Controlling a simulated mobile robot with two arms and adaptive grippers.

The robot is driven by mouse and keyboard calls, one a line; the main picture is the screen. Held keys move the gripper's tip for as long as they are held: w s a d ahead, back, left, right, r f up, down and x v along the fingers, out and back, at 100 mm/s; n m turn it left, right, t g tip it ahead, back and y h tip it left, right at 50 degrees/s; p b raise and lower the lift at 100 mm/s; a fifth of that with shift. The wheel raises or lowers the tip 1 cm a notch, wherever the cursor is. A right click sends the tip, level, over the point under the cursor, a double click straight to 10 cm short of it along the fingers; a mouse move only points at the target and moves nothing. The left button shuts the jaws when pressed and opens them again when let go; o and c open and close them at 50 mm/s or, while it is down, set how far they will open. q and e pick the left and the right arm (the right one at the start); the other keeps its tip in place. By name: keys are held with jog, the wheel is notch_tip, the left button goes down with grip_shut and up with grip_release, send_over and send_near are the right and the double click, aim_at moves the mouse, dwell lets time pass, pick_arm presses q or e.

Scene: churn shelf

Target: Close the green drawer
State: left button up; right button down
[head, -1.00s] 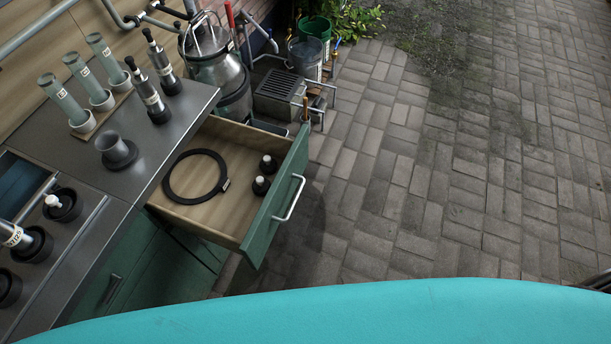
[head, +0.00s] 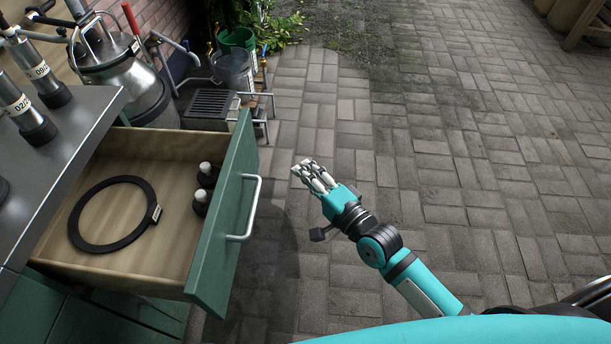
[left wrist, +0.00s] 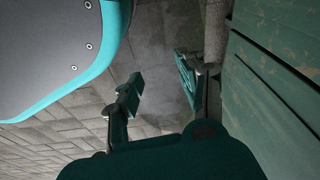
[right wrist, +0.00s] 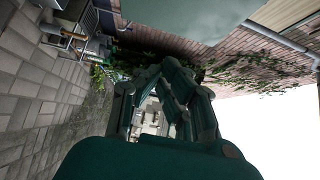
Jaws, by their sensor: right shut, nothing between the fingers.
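The green drawer (head: 222,225) is pulled well out of the bench in the head view, its wooden inside showing and its silver bar handle (head: 245,208) on the front. Inside lie a black ring (head: 82,238) and two small dark bottles (head: 203,187) with pale caps. My right gripper (head: 308,172) is shut and empty, held to the right of the drawer front, apart from the handle. It also shows in the right wrist view (right wrist: 165,80). My left gripper (left wrist: 160,90) is open and empty in the left wrist view, near green panels (left wrist: 270,90); it is outside the head view.
The steel benchtop (head: 65,130) bears dark-based cylinders (head: 30,115). Behind the drawer stand a metal churn (head: 120,70), a grey slatted box (head: 210,108) and buckets (head: 235,65). The brick paving (head: 430,150) right of the drawer is largely open.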

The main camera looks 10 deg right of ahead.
pick_arm(q)
jog(key=shift+w+r+b, duration=0.3)
jog(key=shift+w+r, duration=0.45)
jog(key=shift+r, duration=0.15)
pick_arm(e)
jog(key=w+a, duration=0.6)
jog(key=w, duration=0.1)
jog(key=shift+a, duration=0.4)
jog(key=shift+w, duration=0.1)
pick_arm(q)
jog(key=shift+s, duration=0.1)
pick_arm(e)
jog(key=shift+w+a+f, duration=0.1)
jog(key=shift+w, duration=0.05)
